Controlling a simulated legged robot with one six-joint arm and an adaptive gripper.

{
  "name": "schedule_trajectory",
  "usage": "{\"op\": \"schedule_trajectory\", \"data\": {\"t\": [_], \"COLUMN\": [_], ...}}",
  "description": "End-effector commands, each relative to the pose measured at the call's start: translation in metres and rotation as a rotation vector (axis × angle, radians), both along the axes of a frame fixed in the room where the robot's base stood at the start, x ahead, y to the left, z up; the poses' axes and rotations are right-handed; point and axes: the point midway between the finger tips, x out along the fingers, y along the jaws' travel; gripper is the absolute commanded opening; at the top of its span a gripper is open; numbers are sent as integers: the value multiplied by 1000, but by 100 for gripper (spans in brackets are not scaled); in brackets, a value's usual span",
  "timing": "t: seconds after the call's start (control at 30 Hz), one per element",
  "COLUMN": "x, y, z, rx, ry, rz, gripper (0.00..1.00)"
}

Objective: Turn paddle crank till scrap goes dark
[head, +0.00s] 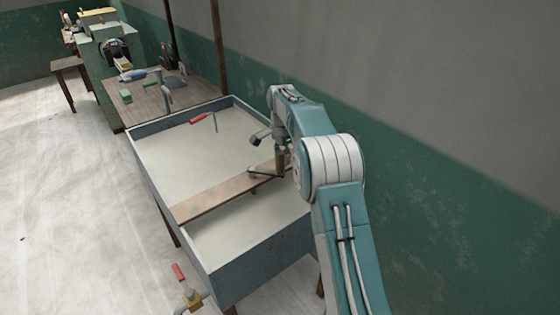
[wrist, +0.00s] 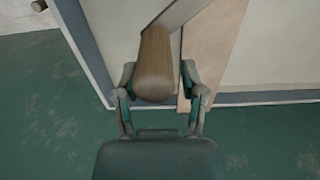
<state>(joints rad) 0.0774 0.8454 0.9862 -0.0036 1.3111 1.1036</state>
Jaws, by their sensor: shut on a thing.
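The crank's upright wooden handle (head: 280,162) stands above a plank laid across a grey trough (head: 262,252). My gripper (head: 280,146) is shut around this handle, which also shows between the jaws in the wrist view (wrist: 154,66). A grey crank arm (head: 264,174) runs from the handle to a pivot near the plank; it also shows in the wrist view (wrist: 178,14). The paddle itself is not clearly visible. The trough's contents (head: 185,158) look pale cream and even, with no dark area.
The brown plank (head: 205,205) spans the trough. A red-handled bent rod (head: 203,117) is at the trough's far part. A brass valve with a red lever (head: 190,298) is at the near left. A workbench (head: 140,105) with tools stands beyond. A green and grey wall (head: 440,190) bounds the right side.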

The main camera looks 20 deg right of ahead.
Motion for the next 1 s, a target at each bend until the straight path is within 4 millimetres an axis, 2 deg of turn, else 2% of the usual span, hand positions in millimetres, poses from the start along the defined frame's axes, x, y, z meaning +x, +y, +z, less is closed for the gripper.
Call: {"op": "schedule_trajectory", "data": {"t": [0.1,0.3,0.53,0.57,0.67,1.0], "x": [8,7,22,25,32,45], "y": [2,4,2,1,-1,-11], "z": [2,2,2,2,1,1], "rx": [6,5,5,5,4,6], "ry": [-8,-8,-11,-11,-8,-3], "rz": [4,5,6,6,6,3], "gripper": [33,33,39,38,24,23]}}
